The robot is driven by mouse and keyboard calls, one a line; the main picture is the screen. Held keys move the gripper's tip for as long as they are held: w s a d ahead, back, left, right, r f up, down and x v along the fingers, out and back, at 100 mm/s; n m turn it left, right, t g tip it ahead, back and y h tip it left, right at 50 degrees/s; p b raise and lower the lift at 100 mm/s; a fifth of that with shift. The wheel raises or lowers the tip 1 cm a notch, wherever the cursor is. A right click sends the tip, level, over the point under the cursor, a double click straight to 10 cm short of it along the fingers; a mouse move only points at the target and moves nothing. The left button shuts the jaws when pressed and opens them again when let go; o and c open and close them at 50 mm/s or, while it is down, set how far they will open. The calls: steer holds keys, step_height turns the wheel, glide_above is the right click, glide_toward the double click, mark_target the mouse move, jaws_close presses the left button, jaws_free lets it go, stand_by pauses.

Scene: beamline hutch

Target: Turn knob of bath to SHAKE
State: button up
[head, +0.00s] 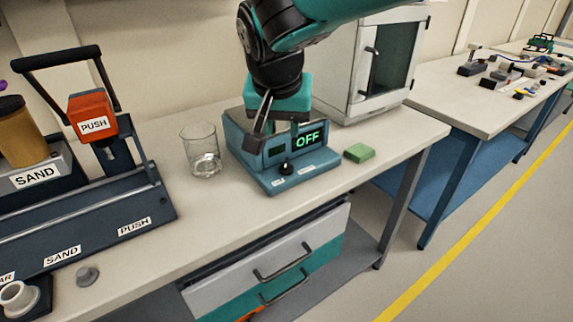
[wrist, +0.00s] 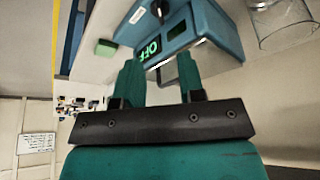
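The bath (head: 278,160) is a blue box on the bench, and its lit green display (head: 307,139) reads OFF. Its black knob (head: 286,168) sits on the sloped front below the display, between two small labels too small to read. My gripper (head: 265,122) is in front of and above the bath, with its fingers apart and nothing between them. In the wrist view the bath (wrist: 200,25) appears upside down beyond my open fingers (wrist: 160,75). The knob (wrist: 157,8) shows near the top edge there, apart from the fingers.
A glass beaker (head: 203,150) stands left of the bath and a green block (head: 358,152) lies right of it. A white cabinet (head: 350,75) stands behind to the right. A press labelled PUSH (head: 93,120) is at the left.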

mark_target(286, 166)
steer(key=x, duration=1.3)
steer(key=shift+d+f, duration=0.15)
steer(key=shift+f, duration=0.1)
jaws_close()
